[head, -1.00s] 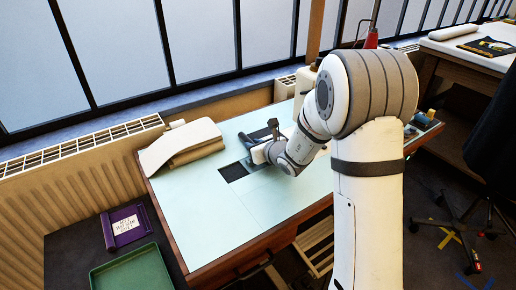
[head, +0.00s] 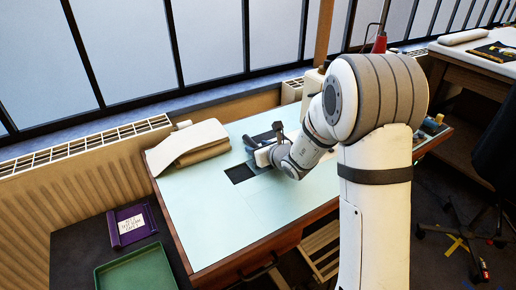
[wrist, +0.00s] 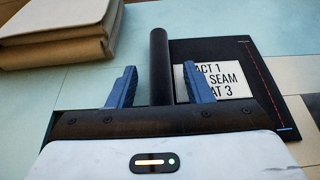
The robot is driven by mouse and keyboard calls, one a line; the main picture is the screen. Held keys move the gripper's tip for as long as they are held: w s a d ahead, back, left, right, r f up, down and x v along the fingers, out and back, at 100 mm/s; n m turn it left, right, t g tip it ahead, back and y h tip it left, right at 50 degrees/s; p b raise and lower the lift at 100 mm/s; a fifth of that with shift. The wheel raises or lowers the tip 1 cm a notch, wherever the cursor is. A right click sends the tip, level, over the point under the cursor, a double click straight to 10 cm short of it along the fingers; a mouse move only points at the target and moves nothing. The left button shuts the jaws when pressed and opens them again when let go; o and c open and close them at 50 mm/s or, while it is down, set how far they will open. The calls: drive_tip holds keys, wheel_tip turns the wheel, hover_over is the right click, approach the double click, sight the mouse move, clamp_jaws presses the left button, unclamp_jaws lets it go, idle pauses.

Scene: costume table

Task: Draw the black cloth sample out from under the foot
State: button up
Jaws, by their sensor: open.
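The black cloth sample (head: 241,173) lies flat on the pale table. In the wrist view the black cloth sample (wrist: 272,82) shows to the right of my fingers, with a white printed label (wrist: 233,80) and a red stitched line. Its near part is hidden behind my gripper. My gripper (wrist: 161,88) is open, its two blue fingers apart. In the head view my gripper (head: 262,140) is close behind the cloth. The foot cannot be made out.
Folded beige cloth (head: 190,143) lies at the table's left end. A green tray (head: 137,270) and a purple packet (head: 131,225) are on the dark surface at left. A red cone (head: 379,43) stands behind my arm. The table's front is clear.

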drive_tip(key=v, duration=0.7)
drive_tip(key=shift+s+d+r+p, duration=0.15)
drive_tip(key=shift+s+r+p, duration=0.05)
drive_tip(key=shift+s+p, duration=0.15)
drive_tip(key=shift+r, duration=0.25)
drive_tip(key=s+a+r+n+g+y+p, duration=0.25)
drive_tip(key=s+r+n+g+p, duration=0.5)
drive_tip(key=s+r+n, duration=0.75)
drive_tip(key=s+d+r+n+h+p, duration=0.2)
drive_tip(key=s+d+n+h+p, duration=0.2)
drive_tip(key=s+d+n+h, duration=0.1)
drive_tip(key=s+d+r+n+g+h+p, duration=0.1)
drive_tip(key=s+d+r+n+h+p, duration=0.2)
drive_tip(key=s+d+n+h, duration=0.2)
drive_tip(key=s+d+n, duration=0.3)
drive_tip(key=d+n, duration=0.1)
drive_tip(key=d, duration=0.1)
drive_tip(key=shift+p, duration=0.4)
drive_tip(key=shift+s+r, duration=0.15)
